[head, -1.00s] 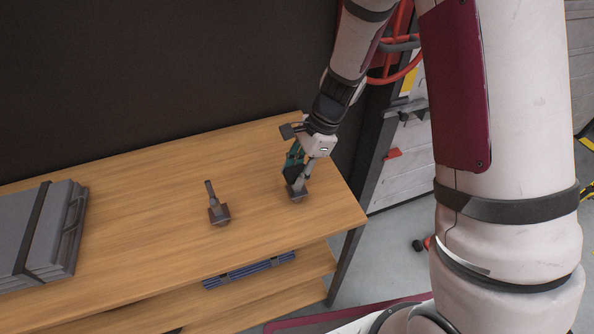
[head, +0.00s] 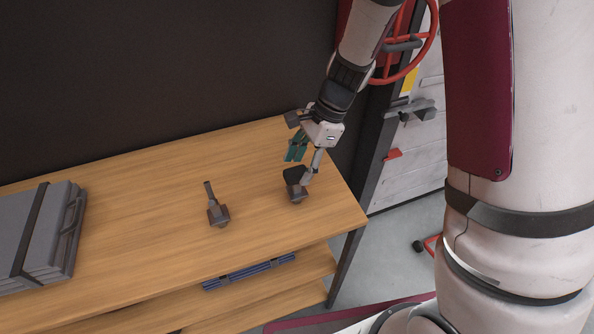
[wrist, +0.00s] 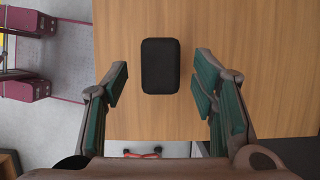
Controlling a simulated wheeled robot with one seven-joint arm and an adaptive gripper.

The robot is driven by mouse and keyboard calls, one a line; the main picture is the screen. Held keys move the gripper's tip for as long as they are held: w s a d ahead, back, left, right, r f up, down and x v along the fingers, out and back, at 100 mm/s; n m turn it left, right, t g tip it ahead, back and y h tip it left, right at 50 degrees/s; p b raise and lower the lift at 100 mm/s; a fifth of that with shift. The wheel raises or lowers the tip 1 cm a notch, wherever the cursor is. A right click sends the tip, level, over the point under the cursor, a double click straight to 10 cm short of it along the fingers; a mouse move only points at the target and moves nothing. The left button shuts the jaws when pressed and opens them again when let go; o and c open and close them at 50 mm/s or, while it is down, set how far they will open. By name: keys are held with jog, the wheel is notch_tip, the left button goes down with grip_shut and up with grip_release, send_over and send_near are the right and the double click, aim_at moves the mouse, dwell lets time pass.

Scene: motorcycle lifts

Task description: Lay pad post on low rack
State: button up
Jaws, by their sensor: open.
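The pad post (head: 297,185) stands upright on the wooden top board near its right end, with a black pad on a brownish block-like base. In the wrist view the black rounded pad (wrist: 160,66) shows from above, between and ahead of the fingers. My gripper (head: 302,165) is open and empty just above and behind the pad post, its teal-lined fingers spread (wrist: 160,92). I see no clear contact, though one finger overlaps the pad's edge in the head view. A blue slatted piece (head: 250,271), possibly the low rack, lies on the shelf below the top board.
A grey strapped case (head: 45,235) lies at the far left of the top board (head: 150,200). A dark upright (head: 345,265) bounds the shelving's right end. A dark wall stands behind.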

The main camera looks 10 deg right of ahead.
jog(key=s+d+r+n+t+h, duration=0.1)
jog(key=s+d+r+n, duration=0.2)
jog(key=r, duration=0.6)
jog(key=s+d+r+n+t, duration=0.1)
jog(key=s+d+r+n, duration=0.25)
jog(key=r, duration=0.55)
jog(key=s+d+r+n+t+h, duration=0.3)
jog(key=s+r+n, duration=0.3)
jog(key=s+n, duration=0.3)
jog(key=shift+s+d+r+t+h+b, duration=0.15)
jog(key=shift+s+d+t+h+b, duration=0.25)
jog(key=shift+s+t, duration=0.5)
